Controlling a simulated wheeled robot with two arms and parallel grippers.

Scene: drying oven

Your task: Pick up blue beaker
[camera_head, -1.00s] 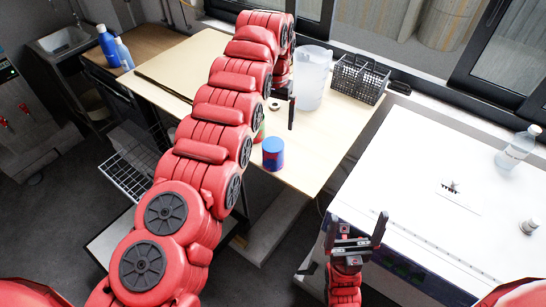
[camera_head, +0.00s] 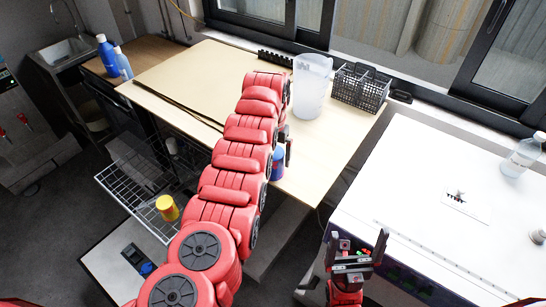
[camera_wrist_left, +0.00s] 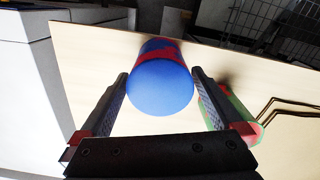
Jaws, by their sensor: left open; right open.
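The blue beaker (camera_head: 278,164) with red patches stands near the front edge of the wooden table. My left arm and gripper partly hide it in the head view. In the left wrist view the beaker (camera_wrist_left: 160,88) lies between the two fingers of my left gripper (camera_wrist_left: 160,78), which is open with a gap on both sides. In the head view only a dark part of my left gripper (camera_head: 288,145) shows beside the beaker. My right gripper (camera_head: 357,245) is open and empty in front of the white bench.
A green and red object (camera_wrist_left: 238,112) is close to the right finger in the left wrist view. A clear pitcher (camera_head: 311,88) and a black wire basket (camera_head: 360,87) stand behind. A yellow can (camera_head: 167,207) is on a wire rack (camera_head: 125,185) below the table.

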